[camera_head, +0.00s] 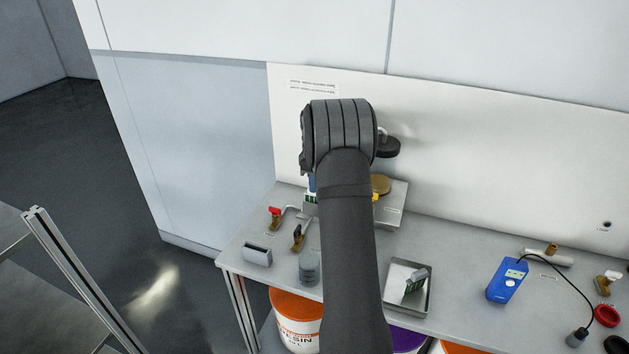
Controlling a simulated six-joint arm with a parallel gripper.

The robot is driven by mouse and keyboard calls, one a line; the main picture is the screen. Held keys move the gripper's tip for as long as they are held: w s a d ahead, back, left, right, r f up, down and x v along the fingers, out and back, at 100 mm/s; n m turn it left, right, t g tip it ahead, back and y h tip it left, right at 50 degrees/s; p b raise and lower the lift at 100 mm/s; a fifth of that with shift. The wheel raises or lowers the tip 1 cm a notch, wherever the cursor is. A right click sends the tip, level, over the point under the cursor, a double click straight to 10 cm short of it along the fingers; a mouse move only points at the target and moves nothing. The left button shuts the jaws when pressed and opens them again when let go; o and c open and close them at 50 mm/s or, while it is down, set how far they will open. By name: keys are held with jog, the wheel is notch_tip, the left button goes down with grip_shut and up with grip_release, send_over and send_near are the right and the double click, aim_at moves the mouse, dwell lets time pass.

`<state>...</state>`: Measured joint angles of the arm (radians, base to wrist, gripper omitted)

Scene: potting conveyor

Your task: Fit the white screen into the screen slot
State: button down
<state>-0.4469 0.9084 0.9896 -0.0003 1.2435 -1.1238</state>
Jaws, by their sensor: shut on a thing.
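My arm (345,220) stands upright in the middle of the view and covers the space behind it. My gripper is hidden behind its wrist, so its jaws and anything in them do not show. I cannot make out the white screen or the screen slot. A grey metal fixture (394,217) on the bench shows partly at the right of my arm, with a round brass-coloured disc (381,184) on it. A small blue, white and green part (312,187) peeks out at the arm's left edge.
Red-handled (275,213) and black-handled (298,236) valves, a grey block (257,254) and a grey cylinder (309,268) stand left of my arm. A metal tray (394,297) holds a grey part. A blue meter (507,280) with a cable lies right. A wall rises behind.

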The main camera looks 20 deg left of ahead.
jog(key=shift+f, duration=1.35)
jog(key=c, duration=1.3)
grip_release()
notch_tip(320, 180, up, 17)
jog(key=shift+r, duration=0.2)
notch_tip(320, 180, down, 17)
jog(key=shift+f, duration=0.2)
jog(key=shift+r, duration=0.1)
